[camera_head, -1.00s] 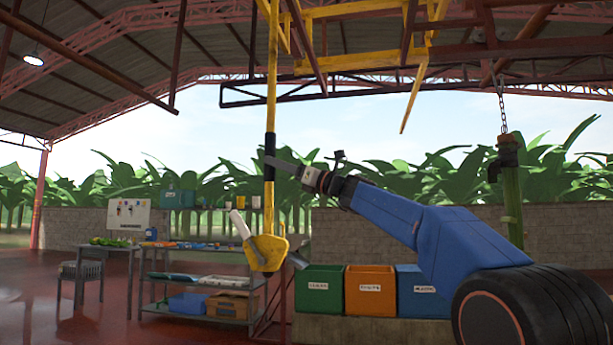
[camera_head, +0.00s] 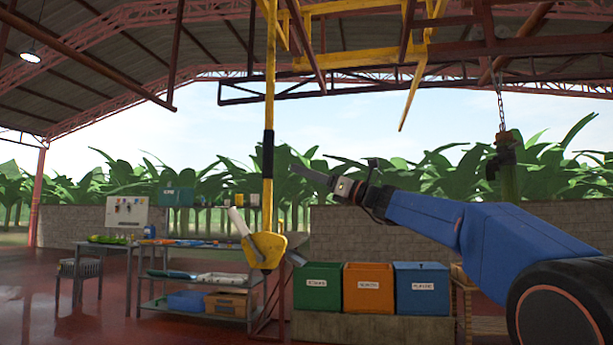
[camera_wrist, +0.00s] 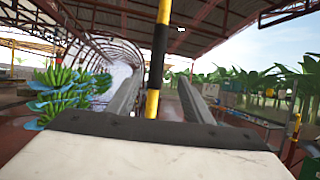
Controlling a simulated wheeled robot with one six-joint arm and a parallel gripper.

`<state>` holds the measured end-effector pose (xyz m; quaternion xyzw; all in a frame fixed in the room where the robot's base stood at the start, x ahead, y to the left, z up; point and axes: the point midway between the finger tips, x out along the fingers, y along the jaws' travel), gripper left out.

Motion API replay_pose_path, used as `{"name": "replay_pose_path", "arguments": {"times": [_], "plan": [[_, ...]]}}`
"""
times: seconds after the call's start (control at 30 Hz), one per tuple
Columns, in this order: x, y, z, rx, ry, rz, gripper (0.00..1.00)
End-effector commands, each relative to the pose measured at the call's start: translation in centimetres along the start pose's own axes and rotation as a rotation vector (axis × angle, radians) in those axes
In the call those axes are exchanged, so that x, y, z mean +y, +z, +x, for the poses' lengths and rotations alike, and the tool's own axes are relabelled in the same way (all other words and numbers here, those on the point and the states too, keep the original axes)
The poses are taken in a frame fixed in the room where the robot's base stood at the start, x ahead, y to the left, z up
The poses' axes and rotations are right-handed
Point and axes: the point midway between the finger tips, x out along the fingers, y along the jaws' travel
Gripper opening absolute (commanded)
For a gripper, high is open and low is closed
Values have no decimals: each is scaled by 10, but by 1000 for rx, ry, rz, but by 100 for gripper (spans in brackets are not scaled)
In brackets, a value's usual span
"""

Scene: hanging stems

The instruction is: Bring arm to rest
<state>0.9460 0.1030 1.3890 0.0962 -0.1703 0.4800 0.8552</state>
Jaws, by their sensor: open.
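My gripper (camera_head: 296,170) is held out to the left at the end of my blue arm, at mid-height in the head view. Its jaws are open, and nothing is clamped between them. The yellow pole (camera_head: 271,80) with a black band hangs just left of the fingertips, with a small gap in the head view. In the wrist view the pole (camera_wrist: 162,30) shows between the two spread fingers; its lower part is hidden by the gripper body. A yellow head (camera_head: 264,250) with a pale handle is at the pole's bottom.
Green, orange and blue bins (camera_head: 369,288) stand below my arm. A metal shelf (camera_head: 200,275) is at the left. A green stem (camera_head: 511,182) hangs on a chain behind my arm at right. Green bunches with blue sheets (camera_wrist: 65,95) show in the wrist view.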

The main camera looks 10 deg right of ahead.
Motion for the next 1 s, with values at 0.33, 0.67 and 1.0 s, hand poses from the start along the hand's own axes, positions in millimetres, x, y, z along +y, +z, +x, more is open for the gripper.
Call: {"name": "replay_pose_path", "arguments": {"times": [0.33,0.67,1.0], "plan": [[9,-8,-4,34,-1,-41,46],[86,-115,-78,419,70,-498,46],[170,-242,-219,841,366,-1016,46]]}}
